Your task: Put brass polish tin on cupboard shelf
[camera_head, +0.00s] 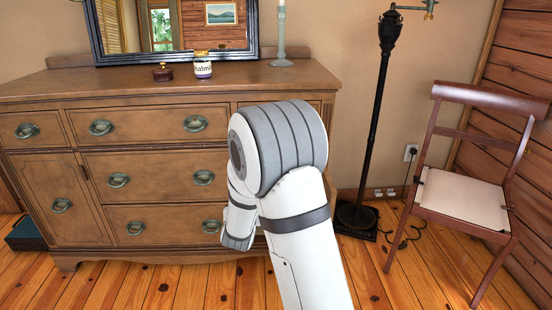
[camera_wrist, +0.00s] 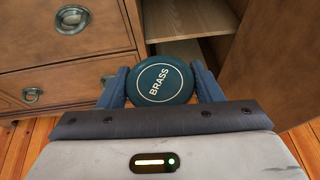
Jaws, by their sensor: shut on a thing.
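The brass polish tin (camera_wrist: 160,84) is round and dark teal, with the word BRASS inside a white ring on its lid. In the wrist view my gripper (camera_wrist: 160,88) is shut on it, one blue finger on each side. The cupboard shelf (camera_wrist: 190,52) shows beyond the tin as a pale board inside an open compartment. The tin's far edge overlaps the compartment opening in the picture; I cannot tell whether it is inside. In the head view my arm hides the gripper, the tin and the compartment.
The open cupboard door (camera_wrist: 265,65) stands close on the right of my gripper. Drawers (camera_wrist: 60,85) are on the left. The dresser top (camera_head: 130,83) holds a labelled jar (camera_head: 203,69), a small dark pot (camera_head: 163,73) and a candlestick (camera_head: 281,35). A lamp (camera_head: 380,120) and chair (camera_head: 465,200) stand right.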

